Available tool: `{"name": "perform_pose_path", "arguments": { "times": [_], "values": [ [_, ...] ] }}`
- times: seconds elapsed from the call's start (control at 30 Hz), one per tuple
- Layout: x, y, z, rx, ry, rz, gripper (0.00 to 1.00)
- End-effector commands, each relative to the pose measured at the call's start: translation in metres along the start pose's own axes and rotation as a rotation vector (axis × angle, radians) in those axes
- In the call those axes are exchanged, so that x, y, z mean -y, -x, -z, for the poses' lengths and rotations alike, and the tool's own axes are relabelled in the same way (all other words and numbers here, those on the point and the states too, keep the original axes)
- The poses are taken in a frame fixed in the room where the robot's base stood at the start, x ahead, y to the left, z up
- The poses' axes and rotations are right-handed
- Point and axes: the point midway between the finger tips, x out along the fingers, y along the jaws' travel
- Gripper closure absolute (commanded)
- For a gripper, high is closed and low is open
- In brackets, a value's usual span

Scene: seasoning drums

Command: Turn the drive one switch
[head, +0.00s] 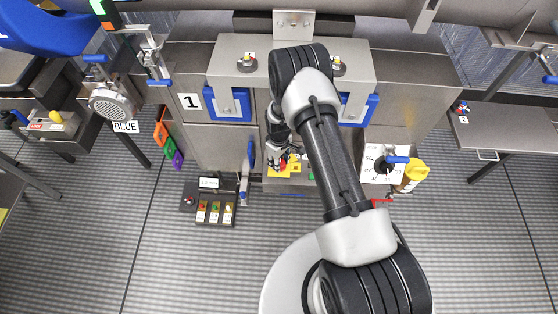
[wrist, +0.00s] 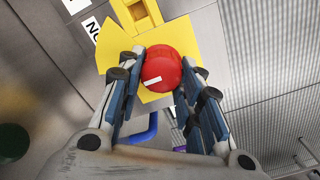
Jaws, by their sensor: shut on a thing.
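A round red switch knob (wrist: 161,69) with a small white mark sits on a yellow plate (wrist: 104,42) in the wrist view. My gripper (wrist: 160,74) has its two fingers on either side of the knob, shut on it. In the head view my gripper (head: 281,158) reaches down to the yellow plate (head: 290,172) on the grey machine front, with a bit of the red knob showing beside it. I cannot read which drive the knob belongs to; a nearby label is cut off.
A yellow block (wrist: 135,13) adjoins the plate. A dark green round button (wrist: 13,143) is at the wrist view's left. In the head view a small control box (head: 215,210) stands left, and a dial panel (head: 373,174) and yellow container (head: 411,178) stand right.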

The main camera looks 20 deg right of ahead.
Motion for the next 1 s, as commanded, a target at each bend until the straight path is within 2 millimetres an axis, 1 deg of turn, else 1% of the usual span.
{"name": "perform_pose_path", "arguments": {
  "times": [0.03, 0.2, 0.27, 0.67, 0.87, 1.0],
  "values": [
    [0.0001, 0.0001, 0.0, 0.0, 0.0, 0.0, 0.86],
    [0.0001, 0.0001, 0.0, 0.0, 0.0, 0.0, 0.97],
    [0.0002, 0.0001, 0.0, 0.0, 0.0, 0.0, 1.0],
    [0.0, -0.0004, 0.0, 0.0, -0.026, 0.0, 1.0],
    [-0.0008, -0.0009, 0.0003, 0.0, -0.119, 0.0, 1.0],
    [-0.0015, -0.0013, 0.0004, -0.001, -0.226, 0.0, 1.0]
  ]
}}
